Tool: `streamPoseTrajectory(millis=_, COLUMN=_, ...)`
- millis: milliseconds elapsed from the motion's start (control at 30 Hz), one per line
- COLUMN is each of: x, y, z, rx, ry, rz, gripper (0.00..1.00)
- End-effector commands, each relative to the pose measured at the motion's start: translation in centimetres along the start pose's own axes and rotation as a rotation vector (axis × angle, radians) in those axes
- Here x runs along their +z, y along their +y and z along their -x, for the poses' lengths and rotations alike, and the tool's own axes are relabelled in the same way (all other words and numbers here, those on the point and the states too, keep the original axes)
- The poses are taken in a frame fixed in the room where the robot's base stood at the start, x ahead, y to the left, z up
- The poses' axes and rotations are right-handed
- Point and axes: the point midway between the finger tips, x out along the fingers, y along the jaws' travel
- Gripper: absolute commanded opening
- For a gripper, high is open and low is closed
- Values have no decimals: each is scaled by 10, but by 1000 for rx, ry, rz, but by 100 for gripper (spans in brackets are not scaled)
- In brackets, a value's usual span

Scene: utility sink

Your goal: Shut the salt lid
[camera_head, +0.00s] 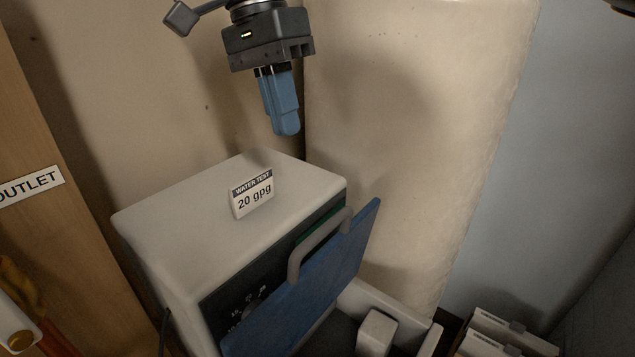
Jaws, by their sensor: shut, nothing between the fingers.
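A flat blue panel (318,287), which looks like the salt lid, stands tilted up and open against the front of the white softener cabinet (185,232). A grey curved handle (318,245) shows at its upper edge; I cannot tell which part it is fixed to. Right of the panel is a white-rimmed opening (398,308), partly cut off by the bottom edge; its inside is dark. My gripper (286,130) points down with its blue fingers shut and empty. It appears above and behind the cabinet top, apart from the panel.
A "WATER TEST 20 gpg" card (252,194) stands on the cabinet top. A dark control face with a dial (248,306) is partly hidden by the panel. A wooden board with an "OUTLET" label (28,186) is at left. Pale boxes (495,338) lie at lower right.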

Motion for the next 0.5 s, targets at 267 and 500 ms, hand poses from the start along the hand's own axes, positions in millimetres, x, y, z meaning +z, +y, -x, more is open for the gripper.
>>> streamPoseTrajectory(millis=267, x=0, y=2, z=-52, rx=4, ry=-1, rz=1, gripper=0)
streamPoseTrajectory(millis=500, x=-1, y=12, z=-87, rx=1, ry=2, rz=1, gripper=0)
